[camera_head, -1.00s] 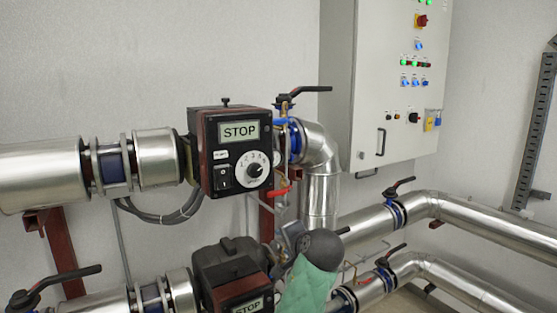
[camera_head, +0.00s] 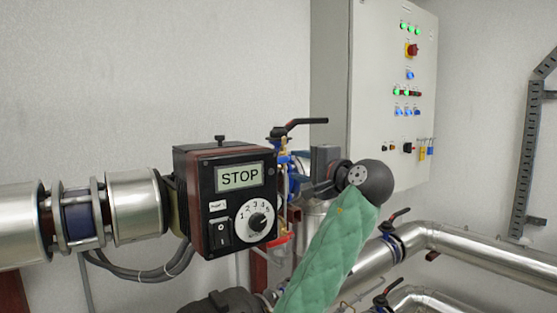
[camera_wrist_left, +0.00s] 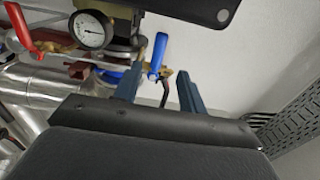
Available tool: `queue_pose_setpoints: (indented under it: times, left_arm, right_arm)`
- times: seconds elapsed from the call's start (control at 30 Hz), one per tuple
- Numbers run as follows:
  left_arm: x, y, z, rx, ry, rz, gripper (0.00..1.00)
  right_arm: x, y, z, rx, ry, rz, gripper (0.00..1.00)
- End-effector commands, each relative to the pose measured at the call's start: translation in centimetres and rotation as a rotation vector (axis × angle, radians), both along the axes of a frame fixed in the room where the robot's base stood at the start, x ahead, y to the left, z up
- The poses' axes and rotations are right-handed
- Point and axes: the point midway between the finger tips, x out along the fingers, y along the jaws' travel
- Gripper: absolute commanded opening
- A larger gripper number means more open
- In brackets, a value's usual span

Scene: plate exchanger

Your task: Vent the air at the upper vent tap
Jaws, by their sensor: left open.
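A small brass tap with a blue lever (camera_wrist_left: 157,55) shows in the left wrist view, just beyond and between my finger ends; I take it for the vent tap. In the head view, blue and brass fittings (camera_head: 282,146) show right of the upper pump, partly hidden by my gripper. My left gripper (camera_head: 302,172) is raised beside them, with its fingers toward the pipework. In the left wrist view its two blue-grey fingers (camera_wrist_left: 160,74) are apart with nothing gripped. Whether they touch the tap cannot be told. My right gripper is out of view.
The pump's control box (camera_head: 226,195) reads STOP. A red lever (camera_wrist_left: 22,30) and round gauge (camera_wrist_left: 90,30) are left of the tap. The control cabinet (camera_head: 385,80) is behind my wrist; insulated pipes (camera_head: 470,245) run right.

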Motion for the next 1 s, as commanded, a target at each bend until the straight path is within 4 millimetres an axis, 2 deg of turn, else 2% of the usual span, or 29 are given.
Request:
queue_pose_setpoints:
  times: [0.13, 0.3, 0.5, 0.9, 1.0]
  left_arm:
    - [1.5, 1.2, 0.3, 0.0, 0.003, 0.003, 0.41]
    - [3.5, 2.7, 0.4, 0.0, 0.003, 0.003, 0.41]
    - [5.0, 3.7, 0.2, 0.0, 0.001, 0.001, 0.41]
    - [5.5, 4.1, -0.1, -0.001, 0.002, 0.001, 0.41]
    - [5.5, 4.1, -0.1, -0.002, 0.001, 0.001, 0.23]
  right_arm:
    - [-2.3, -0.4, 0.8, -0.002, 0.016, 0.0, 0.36]
    - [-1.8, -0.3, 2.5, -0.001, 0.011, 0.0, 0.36]
    - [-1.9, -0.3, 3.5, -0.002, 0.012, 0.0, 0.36]
    - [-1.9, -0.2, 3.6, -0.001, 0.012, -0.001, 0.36]
    - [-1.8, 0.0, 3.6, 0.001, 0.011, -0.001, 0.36]
